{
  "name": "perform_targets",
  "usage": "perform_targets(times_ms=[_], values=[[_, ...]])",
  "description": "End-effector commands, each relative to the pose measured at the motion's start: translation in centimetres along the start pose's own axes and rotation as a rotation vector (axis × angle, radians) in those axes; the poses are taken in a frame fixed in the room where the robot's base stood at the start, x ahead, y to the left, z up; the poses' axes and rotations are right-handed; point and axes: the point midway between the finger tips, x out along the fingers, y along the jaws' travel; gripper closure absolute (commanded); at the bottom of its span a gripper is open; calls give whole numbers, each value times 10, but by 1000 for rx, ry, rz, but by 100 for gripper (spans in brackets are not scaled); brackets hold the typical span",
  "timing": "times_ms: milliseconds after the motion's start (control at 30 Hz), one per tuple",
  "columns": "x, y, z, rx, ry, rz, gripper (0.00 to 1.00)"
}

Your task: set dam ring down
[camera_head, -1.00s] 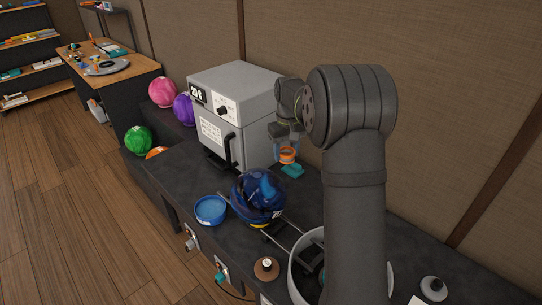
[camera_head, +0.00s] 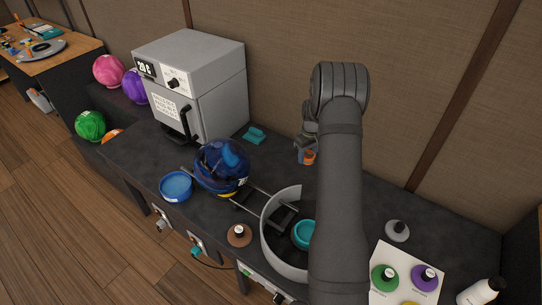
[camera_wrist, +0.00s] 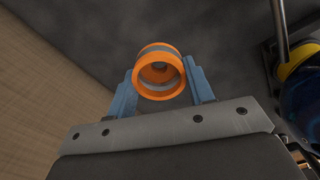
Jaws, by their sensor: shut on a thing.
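The dam ring (camera_wrist: 147,94) is a short orange tube with a grey band. It sits between the two blue fingers of my gripper (camera_wrist: 164,84), which are shut on its sides. In the head view the orange ring (camera_head: 309,157) shows small at the tip of my gripper (camera_head: 306,154), over the dark bench near the back wall. The gap between ring and bench is hard to judge. My arm hides part of the bench in front of it.
A teal object (camera_head: 255,134) lies left of my gripper, beside the grey oven (camera_head: 190,85). A blue marbled ball (camera_head: 221,168) rests on rails leading to a white round tub (camera_head: 270,232). A blue bowl (camera_head: 176,186) stands at the front. Bare bench surrounds the ring.

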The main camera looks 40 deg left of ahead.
Motion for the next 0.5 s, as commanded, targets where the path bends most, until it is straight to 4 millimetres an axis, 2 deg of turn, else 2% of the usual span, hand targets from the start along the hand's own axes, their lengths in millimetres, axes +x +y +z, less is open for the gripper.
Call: perform_targets(times_ms=[167,500], values=[[19,-10,-18,-3,-1,-1,74],[63,-47,-83,-3,0,0,74]])
